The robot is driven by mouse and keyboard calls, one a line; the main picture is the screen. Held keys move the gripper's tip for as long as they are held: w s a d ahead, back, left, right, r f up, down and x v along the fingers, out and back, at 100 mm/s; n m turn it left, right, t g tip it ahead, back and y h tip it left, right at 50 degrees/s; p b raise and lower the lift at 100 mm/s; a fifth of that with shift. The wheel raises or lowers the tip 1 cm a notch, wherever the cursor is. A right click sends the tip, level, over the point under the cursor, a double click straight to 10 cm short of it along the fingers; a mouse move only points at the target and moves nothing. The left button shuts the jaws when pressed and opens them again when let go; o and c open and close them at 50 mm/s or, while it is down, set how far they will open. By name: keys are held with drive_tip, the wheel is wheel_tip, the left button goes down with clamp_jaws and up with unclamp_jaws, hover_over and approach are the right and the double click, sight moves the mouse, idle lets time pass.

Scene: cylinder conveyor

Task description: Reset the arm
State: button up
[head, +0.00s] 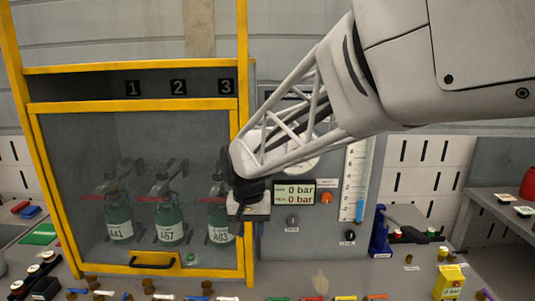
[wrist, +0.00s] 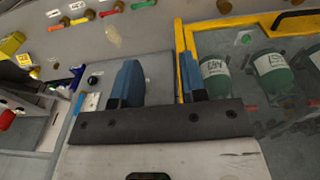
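My gripper (head: 246,208) hangs at the end of my arm, in front of the right post of the yellow-framed cabinet in the head view. In the wrist view its two blue fingers stand well apart, and nothing shows between them (wrist: 160,85). The gripper is open and empty. My arm comes in from the upper right and hides part of the grey control panel (head: 300,240). No object is in contact with the fingers as far as I can see.
The cabinet (head: 245,70) holds green cylinders (head: 119,222) behind a clear door with a black handle (head: 152,262). The display (head: 294,194) reads 0 bar twice. A blue tool (head: 381,235), a yellow gauge box (head: 448,283) and several coloured valves lie on the grey bench.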

drive_tip(key=s+d+t, duration=0.1)
drive_tip(key=s+d, duration=2.1)
drive_tip(key=s, duration=0.2)
drive_tip(key=shift+s+d+t, duration=0.2)
drive_tip(key=shift+s+t, duration=0.1)
drive_tip(key=shift+s, duration=0.1)
drive_tip(key=shift+w+r, duration=0.1)
drive_tip(key=shift+r, duration=0.05)
